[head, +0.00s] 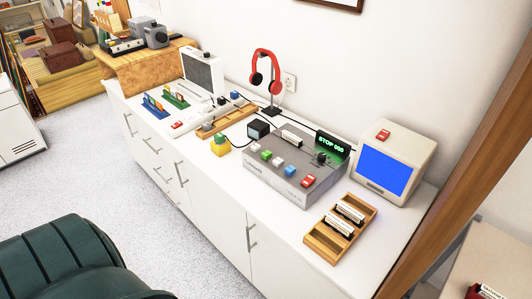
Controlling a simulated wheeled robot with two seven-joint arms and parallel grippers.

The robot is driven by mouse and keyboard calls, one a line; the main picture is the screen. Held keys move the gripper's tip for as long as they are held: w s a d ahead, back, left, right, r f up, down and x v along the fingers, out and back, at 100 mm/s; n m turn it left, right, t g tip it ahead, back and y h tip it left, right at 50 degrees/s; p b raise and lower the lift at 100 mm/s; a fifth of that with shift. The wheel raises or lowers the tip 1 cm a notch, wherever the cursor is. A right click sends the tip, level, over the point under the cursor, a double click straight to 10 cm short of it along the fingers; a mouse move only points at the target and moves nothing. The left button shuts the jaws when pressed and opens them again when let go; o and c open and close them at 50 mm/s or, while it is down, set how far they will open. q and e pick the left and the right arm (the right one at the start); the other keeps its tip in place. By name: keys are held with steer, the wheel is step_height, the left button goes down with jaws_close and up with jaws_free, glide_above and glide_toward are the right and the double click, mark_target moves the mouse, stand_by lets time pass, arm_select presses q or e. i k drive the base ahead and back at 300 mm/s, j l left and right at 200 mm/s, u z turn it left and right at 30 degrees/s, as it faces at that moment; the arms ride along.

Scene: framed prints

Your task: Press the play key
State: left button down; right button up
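A grey tape-deck-like machine (265,178) sits on the white cabinet top. Its front row holds a green key (266,155), a pale key (278,161), a blue key (290,170) and a red key (308,181). Any markings on the keys are too small to read, so I cannot tell which is the play key by label. A display (330,144) at the machine's back right glows green and appears to read "STOP 000". A dark knob (321,157) is in front of the display. Neither of my grippers is in view.
A beige monitor (418,155) with a blue screen stands right of the machine. A wooden tray (323,244) with labelled cassettes lies in front. Red headphones (266,58) hang on a stand behind. A yellow object (220,147) is to the left. A dark green chair (65,255) stands at lower left.

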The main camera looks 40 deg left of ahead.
mark_target(266, 155)
steer(key=i+j, duration=0.15)
steer(key=j, duration=0.2)
steer(key=i+j, duration=0.15)
steer(key=j, duration=0.2)
steer(key=i+j, duration=0.15)
steer(key=j, duration=0.25)
steer(key=i+j+u, duration=0.1)
steer(key=j, duration=0.25)
steer(key=i+j, duration=0.2)
steer(key=j, duration=0.15)
